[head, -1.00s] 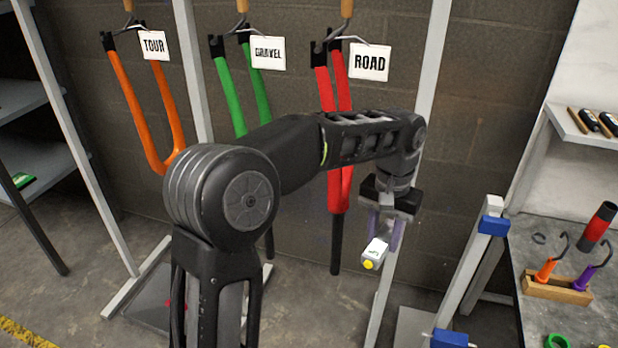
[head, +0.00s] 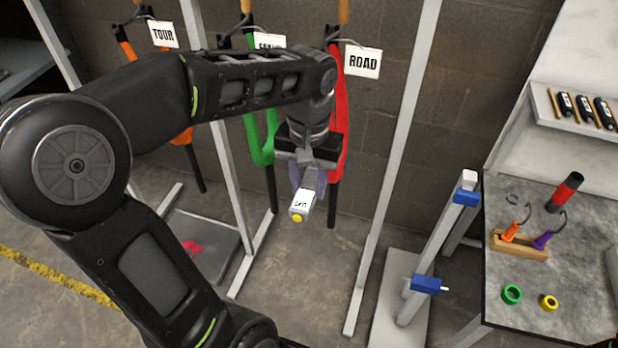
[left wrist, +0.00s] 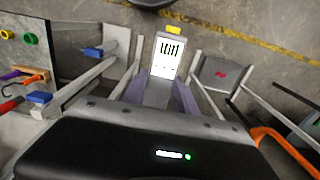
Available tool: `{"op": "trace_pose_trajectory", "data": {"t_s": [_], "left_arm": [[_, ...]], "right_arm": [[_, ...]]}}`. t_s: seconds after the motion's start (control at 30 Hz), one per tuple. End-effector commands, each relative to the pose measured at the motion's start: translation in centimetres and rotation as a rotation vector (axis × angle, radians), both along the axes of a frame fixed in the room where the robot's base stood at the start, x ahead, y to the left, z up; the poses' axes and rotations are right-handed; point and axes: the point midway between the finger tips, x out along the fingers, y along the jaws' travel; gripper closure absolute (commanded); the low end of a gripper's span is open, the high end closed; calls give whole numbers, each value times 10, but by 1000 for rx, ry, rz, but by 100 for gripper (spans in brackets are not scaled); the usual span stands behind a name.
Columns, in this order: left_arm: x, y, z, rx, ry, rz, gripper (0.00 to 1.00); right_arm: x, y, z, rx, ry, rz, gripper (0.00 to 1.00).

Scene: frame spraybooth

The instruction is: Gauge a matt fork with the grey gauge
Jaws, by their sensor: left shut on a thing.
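My left gripper (head: 308,184) is shut on a small light grey gauge (head: 302,203) with a lit display and a yellow tip pointing down and towards me. The gauge also shows in the left wrist view (left wrist: 165,57), between the purple fingers; its reading is too small to make out. The gauge appears apart from the forks. I cannot tell which finish is matt. My right gripper is out of view.
A grey stand with blue clamps (head: 427,284) stands at right. Beside it a workbench (head: 560,318) carries a wooden block (head: 519,247) with hooked tools, a red-black cylinder (head: 565,193), and green and yellow rings. Light uprights (head: 404,150) flank the forks. Open floor lies below the gripper.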

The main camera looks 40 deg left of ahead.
Motion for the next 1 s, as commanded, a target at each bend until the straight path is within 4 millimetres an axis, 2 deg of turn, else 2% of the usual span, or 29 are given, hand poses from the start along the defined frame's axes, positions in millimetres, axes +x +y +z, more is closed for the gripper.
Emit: {"op": "trace_pose_trajectory", "data": {"t_s": [0.23,0.7,1.0], "left_arm": [[2,1,1,1,0,0,100],[38,13,2,1,0,0,100],[48,17,1,1,-1,-1,100]], "right_arm": [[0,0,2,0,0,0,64],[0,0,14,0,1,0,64],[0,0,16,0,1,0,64]]}}
